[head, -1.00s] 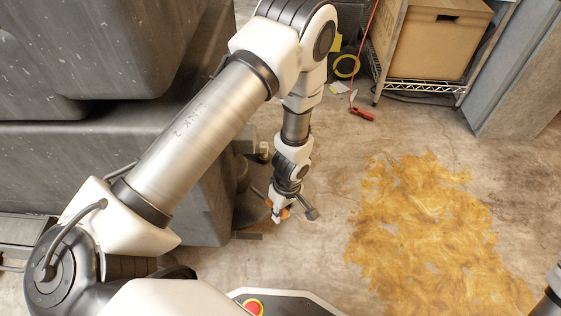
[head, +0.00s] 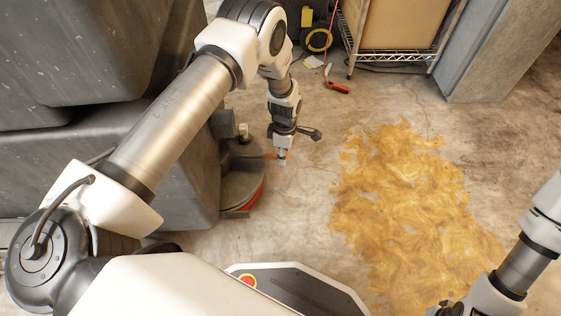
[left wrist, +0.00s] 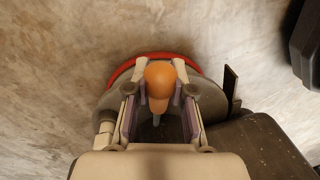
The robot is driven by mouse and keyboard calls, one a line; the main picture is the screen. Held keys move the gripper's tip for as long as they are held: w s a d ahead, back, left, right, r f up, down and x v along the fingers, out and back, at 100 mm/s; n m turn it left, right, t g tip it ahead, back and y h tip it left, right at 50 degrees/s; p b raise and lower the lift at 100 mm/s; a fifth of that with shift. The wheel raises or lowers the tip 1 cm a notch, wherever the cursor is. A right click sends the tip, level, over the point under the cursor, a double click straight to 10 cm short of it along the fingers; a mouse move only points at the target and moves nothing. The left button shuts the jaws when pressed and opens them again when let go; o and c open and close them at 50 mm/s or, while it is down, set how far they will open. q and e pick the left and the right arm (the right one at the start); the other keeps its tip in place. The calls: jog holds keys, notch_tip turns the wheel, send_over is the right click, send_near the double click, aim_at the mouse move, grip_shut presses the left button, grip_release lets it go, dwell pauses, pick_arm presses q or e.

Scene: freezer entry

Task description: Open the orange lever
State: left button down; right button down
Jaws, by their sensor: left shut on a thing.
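The orange lever (left wrist: 158,84) has a rounded knob and sits between the fingers of my left gripper (left wrist: 158,95) in the left wrist view. The fingers are shut on it. Behind it is a grey round base with a red rim (left wrist: 122,70). In the head view my left gripper (head: 281,159) points down beside the dark round base (head: 240,190), at the foot of the grey tank. Only a bit of orange shows at its fingertips there. My right arm comes in at the lower right, and its fingertips are not visible.
Large dark grey tanks (head: 185,170) stand at the left. A yellow-brown stain (head: 400,200) covers the floor at the right. A wire shelf (head: 400,58) with a cardboard box, a red-handled tool (head: 338,87) and a yellow tape roll (head: 318,40) are at the back. Open floor lies between.

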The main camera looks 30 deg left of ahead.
pick_arm(q)
jog(key=shift+w+a, duration=0.15)
jog(key=shift+w, duration=0.2)
jog(key=c, duration=1)
grip_release()
jog(key=shift+f, duration=0.1)
jog(key=r, duration=0.4)
jog(key=w+r, duration=0.1)
jog(key=r, duration=0.7)
jog(key=shift+w+a, duration=0.25)
